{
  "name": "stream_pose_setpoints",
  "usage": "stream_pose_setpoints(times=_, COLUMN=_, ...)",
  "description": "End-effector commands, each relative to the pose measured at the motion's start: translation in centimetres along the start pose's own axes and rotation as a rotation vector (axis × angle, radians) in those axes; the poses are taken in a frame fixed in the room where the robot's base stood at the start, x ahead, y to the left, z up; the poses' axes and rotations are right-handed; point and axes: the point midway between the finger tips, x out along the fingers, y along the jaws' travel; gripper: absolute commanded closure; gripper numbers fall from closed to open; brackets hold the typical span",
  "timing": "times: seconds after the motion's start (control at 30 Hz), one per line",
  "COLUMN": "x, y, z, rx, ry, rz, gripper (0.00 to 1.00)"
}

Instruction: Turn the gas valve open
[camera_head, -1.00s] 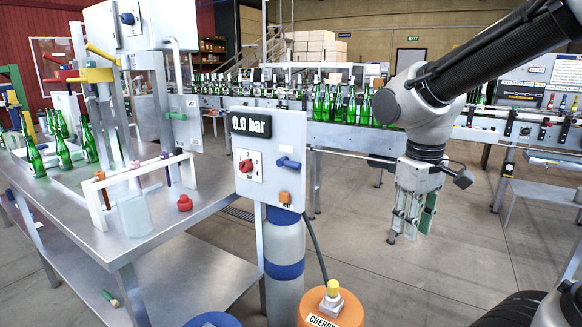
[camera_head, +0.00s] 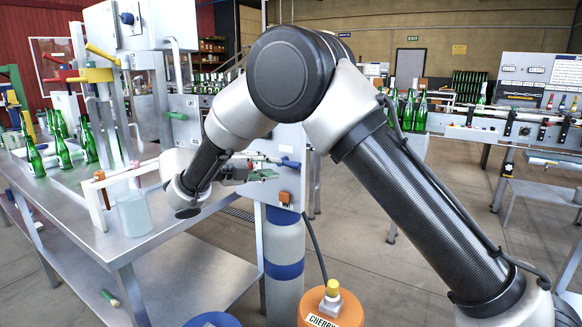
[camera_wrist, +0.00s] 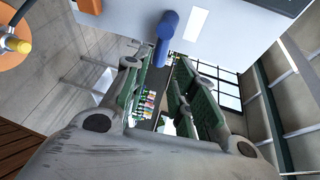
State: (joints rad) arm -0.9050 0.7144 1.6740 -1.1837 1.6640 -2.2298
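The grey-white panel (camera_head: 295,190) stands on a post beside the bench. A blue lever valve handle (camera_head: 290,163) sticks out of its front. In the wrist view the handle (camera_wrist: 167,30) shows just beyond the fingertips, over the gap between them. My gripper (camera_head: 262,172) is in front of the panel, just left of the handle in the head view. In the wrist view my gripper (camera_wrist: 158,68) has its green-padded fingers apart and nothing between them. I cannot tell whether it touches the handle. My arm hides the pressure display and red knob.
An orange knob (camera_head: 284,198) sits low on the panel. An orange cylinder (camera_head: 345,310) with a yellow cap (camera_head: 332,288) stands on the floor below. The steel bench (camera_head: 150,235) at left holds a clear container (camera_head: 134,215) close to my arm. A bottle conveyor (camera_head: 470,130) runs behind.

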Motion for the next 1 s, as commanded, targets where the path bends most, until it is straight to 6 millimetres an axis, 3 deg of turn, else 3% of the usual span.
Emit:
stream_pose_setpoints(times=0.17, x=0.7, y=-0.1, z=-0.2, rx=-0.095, ry=0.007, rz=-0.002, gripper=0.73)
stream_pose_setpoints(times=0.6, x=7.2, y=-0.1, z=-0.2, rx=-0.094, ry=0.007, rz=0.0, gripper=0.73)
stream_pose_setpoints(times=0.97, x=7.9, y=0.0, z=-0.2, rx=-0.093, ry=0.006, rz=0.001, gripper=0.73)
stream_pose_setpoints(times=1.0, x=7.9, y=0.0, z=-0.2, rx=-0.093, ry=0.006, rz=0.001, gripper=0.81)
